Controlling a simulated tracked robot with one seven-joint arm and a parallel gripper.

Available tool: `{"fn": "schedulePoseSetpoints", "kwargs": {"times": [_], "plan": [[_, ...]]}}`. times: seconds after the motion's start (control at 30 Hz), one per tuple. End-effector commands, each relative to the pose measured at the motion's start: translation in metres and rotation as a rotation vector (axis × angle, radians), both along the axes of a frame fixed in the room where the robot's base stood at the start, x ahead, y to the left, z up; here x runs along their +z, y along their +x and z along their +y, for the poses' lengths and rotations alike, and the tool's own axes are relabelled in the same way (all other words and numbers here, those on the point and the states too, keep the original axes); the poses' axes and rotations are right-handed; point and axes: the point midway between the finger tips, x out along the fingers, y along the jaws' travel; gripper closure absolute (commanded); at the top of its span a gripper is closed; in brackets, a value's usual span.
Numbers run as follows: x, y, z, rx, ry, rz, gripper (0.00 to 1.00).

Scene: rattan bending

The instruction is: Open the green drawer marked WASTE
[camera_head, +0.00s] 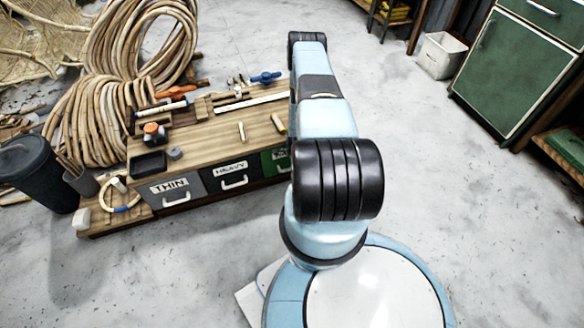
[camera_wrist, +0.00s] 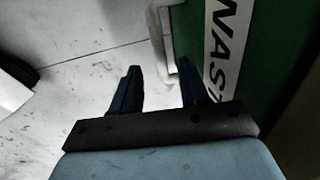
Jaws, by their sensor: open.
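The green WASTE drawer (camera_wrist: 272,42) fills the right side of the wrist view, its white label (camera_wrist: 222,45) readable and turned on its side. Its pale handle (camera_wrist: 158,35) stands out from the front, just ahead of my gripper's right fingertip. My gripper (camera_wrist: 157,72) is open and empty in the wrist view, with floor showing between its dark fingers. I cannot tell whether the right finger touches the handle. In the head view a part of the green drawer (camera_head: 272,161) shows at the right of the drawer row; my arm hides the rest and my gripper.
The bench top (camera_head: 205,135) holds tools and sticks. The grey THIN drawer (camera_head: 178,191) and black HEAVY drawer (camera_head: 232,176) sit left of the green one. Rattan coils (camera_head: 95,120) and a dark bin (camera_head: 37,170) stand at left. The floor in front is clear.

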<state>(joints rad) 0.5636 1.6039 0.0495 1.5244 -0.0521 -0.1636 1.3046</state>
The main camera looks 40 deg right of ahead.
Motion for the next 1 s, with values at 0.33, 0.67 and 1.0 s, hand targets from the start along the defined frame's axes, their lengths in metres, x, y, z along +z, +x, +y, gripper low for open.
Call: {"fn": "schedulePoseSetpoints", "kwargs": {"times": [0.33, 0.67, 1.0], "plan": [[-0.045, 0.008, -0.001, 0.001, 0.001, 0.001, 0.56], [-0.058, 0.01, -0.002, 0.001, 0.0, 0.001, 0.56], [-0.058, 0.01, -0.002, 0.001, 0.001, 0.001, 0.68]]}}
